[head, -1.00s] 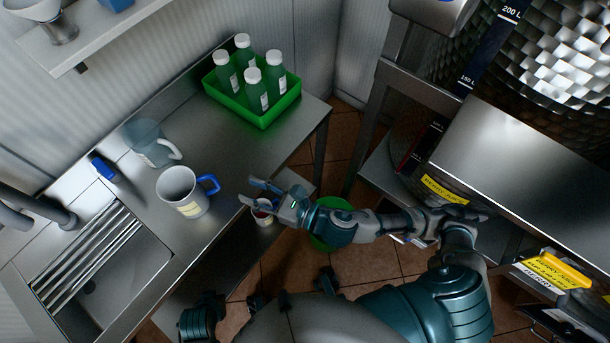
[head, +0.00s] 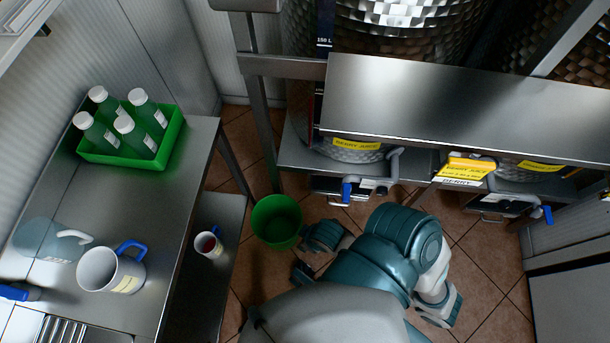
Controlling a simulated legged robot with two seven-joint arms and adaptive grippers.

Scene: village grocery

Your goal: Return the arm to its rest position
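My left arm and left gripper are out of the picture. A white mug with a blue handle and red contents (head: 208,245) stands upright on the lower shelf (head: 205,285) of the steel table, with no gripper near it.
The steel table (head: 150,195) at left holds a green crate (head: 115,160) of bottles, a large white jug (head: 105,270) and a clear jug (head: 45,240). A green bucket (head: 277,222) stands on the floor. Tanks with taps (head: 348,190) stand ahead. Tiled floor lies open at right.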

